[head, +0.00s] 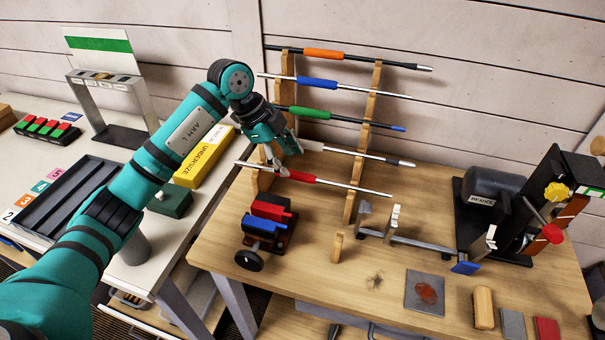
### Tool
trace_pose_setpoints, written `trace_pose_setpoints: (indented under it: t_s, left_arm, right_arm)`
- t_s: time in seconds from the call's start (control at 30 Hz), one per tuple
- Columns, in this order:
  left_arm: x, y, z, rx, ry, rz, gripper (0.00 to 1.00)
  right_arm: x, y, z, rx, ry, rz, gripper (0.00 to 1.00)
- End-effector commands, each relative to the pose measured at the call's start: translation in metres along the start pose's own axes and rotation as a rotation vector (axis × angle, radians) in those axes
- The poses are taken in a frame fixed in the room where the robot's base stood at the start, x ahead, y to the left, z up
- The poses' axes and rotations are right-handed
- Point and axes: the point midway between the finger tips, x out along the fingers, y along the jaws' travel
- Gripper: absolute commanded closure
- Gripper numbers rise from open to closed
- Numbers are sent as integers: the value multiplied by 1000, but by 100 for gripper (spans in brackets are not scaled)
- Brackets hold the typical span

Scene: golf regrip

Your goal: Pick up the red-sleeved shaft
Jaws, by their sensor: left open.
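The red-sleeved shaft (345,185) is the lowest of several shafts lying across a wooden rack. Its red sleeve (301,177) sits near the left upright, and its bare metal end reaches past the right upright. My left gripper (281,160) is open, with its fingers pointing down just above the left end of the red sleeve. It overlaps the sleeve's left end in the picture, and I cannot tell if they touch. My right gripper is not in view.
Shafts with orange (323,54), blue (317,83) and green (309,112) sleeves lie higher on the rack. Another shaft (350,153) passes close behind my gripper. A red-and-blue vise (266,222) stands below the rack's left side. The bench front centre is partly clear.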

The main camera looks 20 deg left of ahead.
Motion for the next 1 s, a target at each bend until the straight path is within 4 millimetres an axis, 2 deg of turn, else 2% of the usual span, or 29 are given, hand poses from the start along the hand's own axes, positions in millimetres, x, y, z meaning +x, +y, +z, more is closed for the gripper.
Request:
trace_pose_setpoints:
  t_s: [0.13, 0.3, 0.57, 0.93, 1.0]
  left_arm:
    - [21, 4, 0, -3, 2, 8, 52]
    - [41, 4, 1, -2, 2, 3, 52]
    - [45, 4, 2, 0, 0, 1, 52]
    - [44, 4, 2, 0, 0, 1, 99]
    - [44, 4, 2, 0, 0, 1, 100]
  right_arm:
    - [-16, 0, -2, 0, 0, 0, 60]
    - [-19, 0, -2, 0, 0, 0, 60]
    - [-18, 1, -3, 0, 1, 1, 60]
    - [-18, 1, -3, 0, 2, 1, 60]
    - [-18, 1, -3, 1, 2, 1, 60]
